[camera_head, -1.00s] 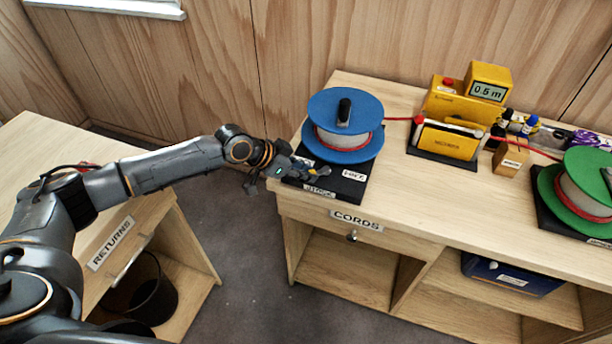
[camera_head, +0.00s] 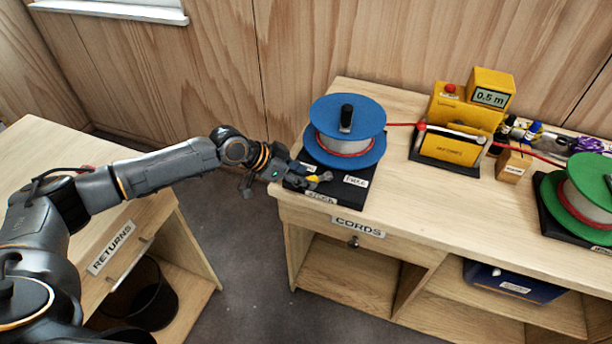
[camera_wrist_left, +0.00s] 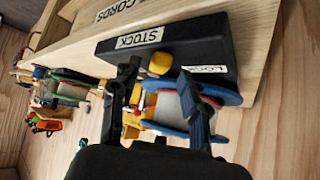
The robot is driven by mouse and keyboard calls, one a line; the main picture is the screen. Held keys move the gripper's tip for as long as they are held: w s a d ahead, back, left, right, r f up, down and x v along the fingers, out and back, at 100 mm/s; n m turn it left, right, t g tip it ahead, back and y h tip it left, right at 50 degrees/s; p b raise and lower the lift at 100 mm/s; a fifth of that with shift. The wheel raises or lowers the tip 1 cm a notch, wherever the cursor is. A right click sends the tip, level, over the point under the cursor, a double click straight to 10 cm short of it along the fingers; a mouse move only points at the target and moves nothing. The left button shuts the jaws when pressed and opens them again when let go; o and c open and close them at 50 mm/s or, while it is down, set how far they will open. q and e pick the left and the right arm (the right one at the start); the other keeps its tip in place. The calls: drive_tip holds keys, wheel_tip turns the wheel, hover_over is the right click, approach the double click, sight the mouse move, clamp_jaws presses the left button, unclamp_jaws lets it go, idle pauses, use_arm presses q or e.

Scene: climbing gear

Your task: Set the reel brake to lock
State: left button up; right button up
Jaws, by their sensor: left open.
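The blue cord reel (camera_head: 346,118) stands on a black base (camera_head: 345,195) at the left end of the bench; it also shows in the left wrist view (camera_wrist_left: 215,88). The base bears a STOCK label (camera_head: 321,197), a label (camera_head: 355,181) that seems to read FREE, and a LOCK label (camera_wrist_left: 207,69). A yellow knob (camera_wrist_left: 160,63), likely the brake's, is at the base edge. My left gripper (camera_head: 320,181) is open at the knob, which lies between its fingers in the wrist view; contact is unclear. The brake's lever is mostly hidden. My right gripper is out of view.
A red cord runs from the reel to a yellow meter (camera_head: 455,115) reading 0.5 m. A green reel (camera_head: 583,190) stands at the right. The RETURNS table (camera_head: 45,145) is at left, with a floor gap between. Bare bench top lies right of the base.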

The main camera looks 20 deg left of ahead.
use_arm(q)
drive_tip(key=v, duration=1)
drive_tip(key=shift+s+a, duration=0.2)
drive_tip(key=shift+r, duration=0.15)
drive_tip(key=s+d+f+g, duration=0.1)
drive_tip(key=s+d+f, duration=1)
drive_tip(key=s+d, duration=0.35)
drive_tip(key=s+a+f+n+g+y, duration=0.1)
drive_tip(key=s+a+f+n+y, duration=0.1)
drive_tip(key=s+a+n+y, duration=0.25)
drive_tip(key=s+a+f+n+y, duration=0.2)
drive_tip(key=s+a+n, duration=0.1)
drive_tip(key=s+a, duration=0.3)
drive_tip(key=s+d+f+g, duration=0.1)
drive_tip(key=s+f+g, duration=0.15)
drive_tip(key=f, duration=2.35)
drive_tip(key=s+a+f, duration=0.2)
drive_tip(key=s+f, duration=1.4)
drive_tip(key=s, duration=0.1)
drive_tip(key=shift+s+a, duration=0.2)
drive_tip(key=shift+a, duration=0.2)
